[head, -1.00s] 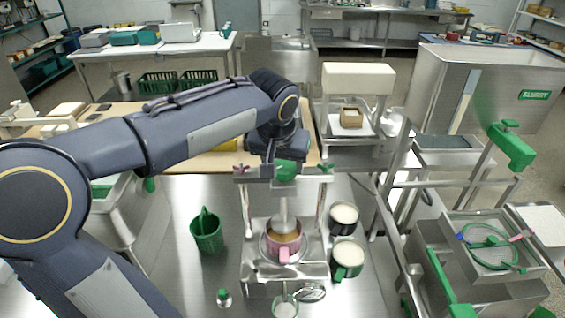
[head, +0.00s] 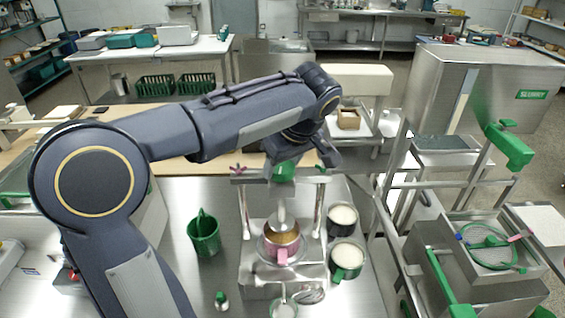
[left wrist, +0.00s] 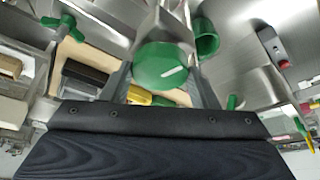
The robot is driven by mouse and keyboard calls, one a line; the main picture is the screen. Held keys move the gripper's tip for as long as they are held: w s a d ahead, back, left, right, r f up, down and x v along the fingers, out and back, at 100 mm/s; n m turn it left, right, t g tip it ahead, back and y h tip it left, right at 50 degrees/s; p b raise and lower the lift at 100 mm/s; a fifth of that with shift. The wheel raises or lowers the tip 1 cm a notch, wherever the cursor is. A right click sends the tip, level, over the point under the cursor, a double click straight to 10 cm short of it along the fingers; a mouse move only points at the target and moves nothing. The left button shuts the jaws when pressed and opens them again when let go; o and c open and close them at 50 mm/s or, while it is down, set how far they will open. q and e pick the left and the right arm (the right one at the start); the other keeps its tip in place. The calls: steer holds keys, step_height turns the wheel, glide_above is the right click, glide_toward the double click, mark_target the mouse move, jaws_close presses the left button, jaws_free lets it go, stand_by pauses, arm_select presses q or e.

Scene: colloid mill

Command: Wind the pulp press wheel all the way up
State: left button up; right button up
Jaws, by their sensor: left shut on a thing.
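The pulp press is a metal frame (head: 322,212) on the steel bench, with a green wheel (head: 283,173) at its top. The wheel also shows large in the left wrist view (left wrist: 164,66), with a white mark on its face. My left gripper (left wrist: 163,84) is shut on the wheel, with one finger on each side of it. In the head view my left wrist comes down over the wheel and partly hides it. My right gripper is not in view.
A green bin (head: 204,236) stands left of the press. Two pots of white material, one dark (head: 342,218) and one green (head: 347,257), stand close on its right. A small green-topped bottle (head: 221,301) is in front. A metal frame stand rises further right.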

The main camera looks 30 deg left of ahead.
arm_select(q)
steer(key=shift+f+n, duration=0.1)
steer(key=shift+n, duration=0.5)
steer(key=shift+g, duration=0.3)
steer(key=o, duration=1)
steer(key=v, duration=0.7)
steer(key=shift+d+r, duration=0.25)
steer(key=shift+r, duration=0.15)
steer(key=shift+s, duration=0.1)
